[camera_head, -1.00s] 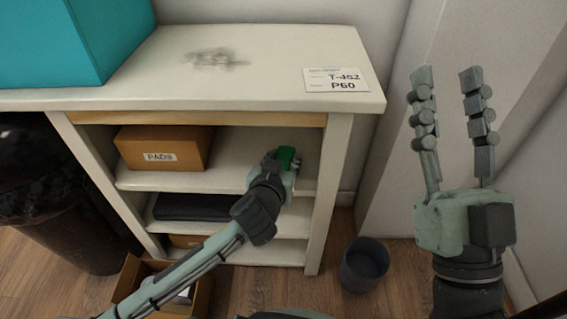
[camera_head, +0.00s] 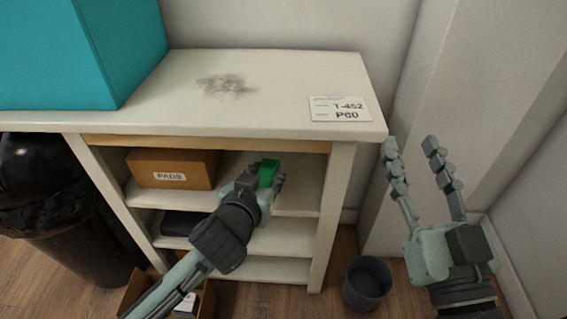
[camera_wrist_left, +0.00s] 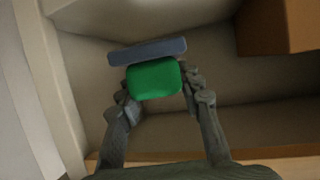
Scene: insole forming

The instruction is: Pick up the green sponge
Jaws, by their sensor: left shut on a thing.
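The green sponge (camera_head: 268,172) is between the fingers of my left gripper (camera_head: 262,178), at the upper opening of the white shelf unit (camera_head: 343,180). In the left wrist view the sponge (camera_wrist_left: 154,79) sits between the two fingertips of my left gripper (camera_wrist_left: 156,90), which is shut on it. A flat blue-grey piece (camera_wrist_left: 148,51) shows just beyond the sponge in that view; I cannot tell whether they touch. My right gripper (camera_head: 412,146) is open and empty, to the right of the shelf unit.
A cardboard box labelled PADS (camera_head: 172,169) stands left on the upper shelf. A dark flat item (camera_head: 182,224) lies on the shelf below. A smudge (camera_head: 226,86) and a label (camera_head: 340,108) are on the top. A teal box (camera_head: 120,50) and grey bin (camera_head: 367,284) are nearby.

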